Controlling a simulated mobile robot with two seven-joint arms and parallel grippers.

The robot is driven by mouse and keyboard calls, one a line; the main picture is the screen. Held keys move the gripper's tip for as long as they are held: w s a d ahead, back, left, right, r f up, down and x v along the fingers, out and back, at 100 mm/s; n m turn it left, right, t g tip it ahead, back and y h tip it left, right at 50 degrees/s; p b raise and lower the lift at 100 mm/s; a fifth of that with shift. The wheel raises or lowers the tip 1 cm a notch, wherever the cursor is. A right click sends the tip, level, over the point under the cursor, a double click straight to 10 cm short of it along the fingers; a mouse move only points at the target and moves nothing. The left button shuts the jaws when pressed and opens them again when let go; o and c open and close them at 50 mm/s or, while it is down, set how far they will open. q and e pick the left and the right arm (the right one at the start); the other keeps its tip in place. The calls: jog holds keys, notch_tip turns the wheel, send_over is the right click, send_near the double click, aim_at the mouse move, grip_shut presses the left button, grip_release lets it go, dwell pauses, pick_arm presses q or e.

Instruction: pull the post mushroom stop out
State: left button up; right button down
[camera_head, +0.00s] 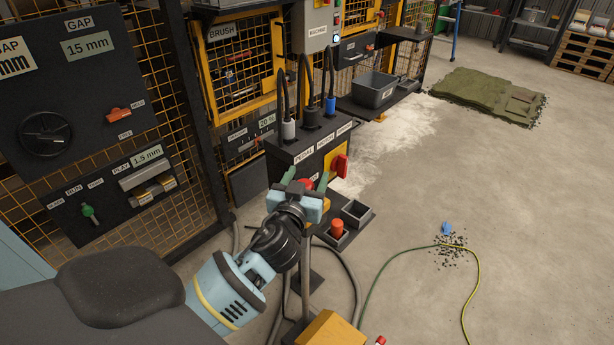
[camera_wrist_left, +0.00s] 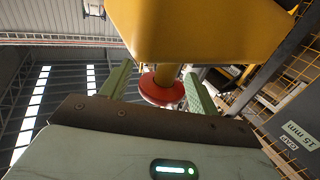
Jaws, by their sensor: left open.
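The red mushroom stop (camera_head: 305,184) shows just beyond my left gripper (camera_head: 306,179) in the head view. In the left wrist view the red mushroom head (camera_wrist_left: 160,92) sits on a yellow stem under a yellow housing (camera_wrist_left: 200,30). The two green fingers of my left gripper (camera_wrist_left: 159,72) are open, one on each side of the red head. Gaps seem to show on both sides, and I cannot tell whether either finger touches it. In the head view my gripper hides most of the housing. My right gripper is in neither view.
A black cabinet with a red rotary switch on a yellow plate (camera_head: 337,165) and several cable plugs stands just behind. A red cylinder (camera_head: 337,229) stands in a tray beside an empty square cup (camera_head: 355,211). A hose (camera_head: 405,252) lies on the floor at right.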

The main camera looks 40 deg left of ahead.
pick_arm(q)
jog(key=v, duration=0.7)
jog(key=shift+b, duration=0.35)
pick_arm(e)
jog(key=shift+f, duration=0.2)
pick_arm(q)
jog(key=shift+s, duration=0.1)
